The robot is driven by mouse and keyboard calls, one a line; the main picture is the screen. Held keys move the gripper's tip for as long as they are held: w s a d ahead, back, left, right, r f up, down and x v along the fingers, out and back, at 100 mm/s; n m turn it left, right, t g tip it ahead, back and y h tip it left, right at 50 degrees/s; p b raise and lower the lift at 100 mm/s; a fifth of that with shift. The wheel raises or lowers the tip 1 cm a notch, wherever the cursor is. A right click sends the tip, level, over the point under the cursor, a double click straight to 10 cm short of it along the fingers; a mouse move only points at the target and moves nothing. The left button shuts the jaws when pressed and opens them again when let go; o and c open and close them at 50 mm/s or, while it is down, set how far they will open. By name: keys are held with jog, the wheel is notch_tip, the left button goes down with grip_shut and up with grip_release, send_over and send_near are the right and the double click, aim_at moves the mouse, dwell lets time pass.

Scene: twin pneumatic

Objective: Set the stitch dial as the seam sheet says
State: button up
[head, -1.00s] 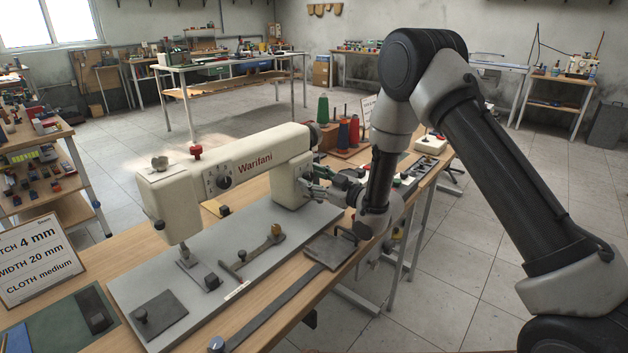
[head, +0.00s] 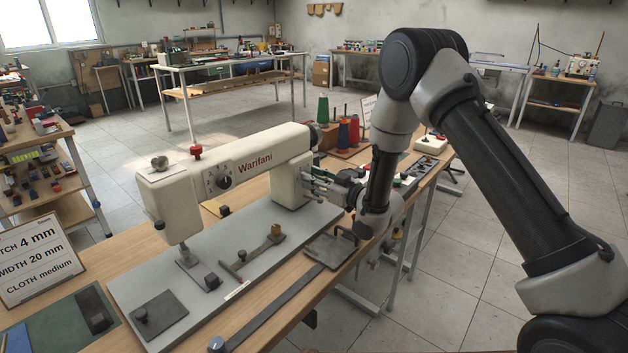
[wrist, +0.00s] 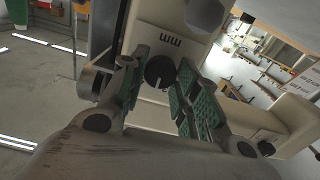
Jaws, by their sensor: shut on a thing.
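The sewing machine (head: 235,165), cream and marked Warifani, stands on a grey bed plate. The black round stitch dial (wrist: 160,72), with a white mark on it, sits below the letters "mm" on the machine's column in the wrist view. My gripper (head: 312,182) reaches the column from the right. In the wrist view my gripper (wrist: 161,88) has a green-padded finger on each side of the dial and is shut on it. The dial's scale cannot be read.
Another black dial (head: 224,182) with markings is on the machine's front head, with a red knob (head: 196,151) above. Thread cones (head: 343,131) stand behind the column. A grey plate with a handle (head: 331,250) lies near the table's front edge.

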jog(key=m, duration=0.6)
jog(key=shift+m, duration=0.3)
dwell(0.4)
jog(key=o, duration=1)
notch_tip(320, 180, up, 10)
jog(key=shift+d+f, duration=0.1)
